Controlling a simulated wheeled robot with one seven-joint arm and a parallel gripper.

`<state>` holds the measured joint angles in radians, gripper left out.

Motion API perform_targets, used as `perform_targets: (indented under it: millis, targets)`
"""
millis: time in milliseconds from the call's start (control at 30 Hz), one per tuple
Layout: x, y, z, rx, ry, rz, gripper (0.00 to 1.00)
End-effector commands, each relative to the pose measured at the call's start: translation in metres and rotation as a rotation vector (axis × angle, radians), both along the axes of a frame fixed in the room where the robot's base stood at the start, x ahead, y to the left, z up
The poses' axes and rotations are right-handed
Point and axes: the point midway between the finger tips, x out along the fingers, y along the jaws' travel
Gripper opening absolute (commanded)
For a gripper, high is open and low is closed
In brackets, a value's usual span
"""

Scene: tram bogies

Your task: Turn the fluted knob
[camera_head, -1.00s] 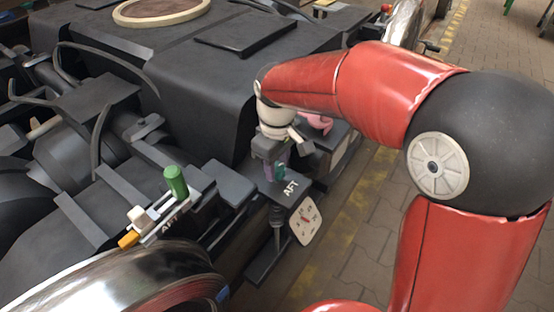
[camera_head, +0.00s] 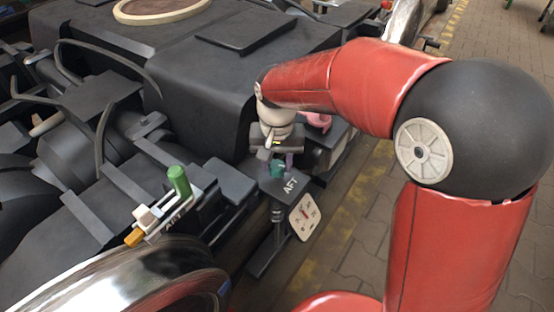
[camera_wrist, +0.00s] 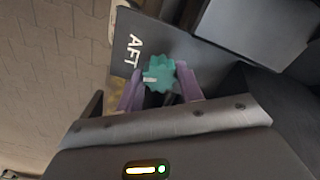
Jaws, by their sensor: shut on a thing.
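The fluted knob is teal with a scalloped rim and a pale pointer mark. It shows in the wrist view (camera_wrist: 158,74) and, small and partly hidden, in the head view (camera_head: 277,169). It sits on a dark plate (camera_head: 298,190) marked AFT. My gripper (camera_wrist: 160,82) has its two purple fingers on either side of the knob, shut on it. In the head view my gripper (camera_head: 278,158) comes down on the knob from above. The pale mark points left in the wrist view.
A white dial with a red needle (camera_head: 304,217) hangs below the plate. A green cylinder handle (camera_head: 178,181) and an orange-tipped lever (camera_head: 134,237) stand on another AFT bracket to the left. A pink part (camera_head: 318,120) is behind my gripper. Paved floor lies right.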

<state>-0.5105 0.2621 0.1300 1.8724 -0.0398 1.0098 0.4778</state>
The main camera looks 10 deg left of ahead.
Motion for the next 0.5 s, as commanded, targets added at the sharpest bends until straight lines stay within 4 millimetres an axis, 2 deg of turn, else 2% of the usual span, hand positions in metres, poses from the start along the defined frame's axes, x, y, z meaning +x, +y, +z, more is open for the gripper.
perform_targets:
  millis: [500]
  targets:
    - [0.0002, 0.0007, 0.0014, 0.001, -0.002, -0.488, 0.14]
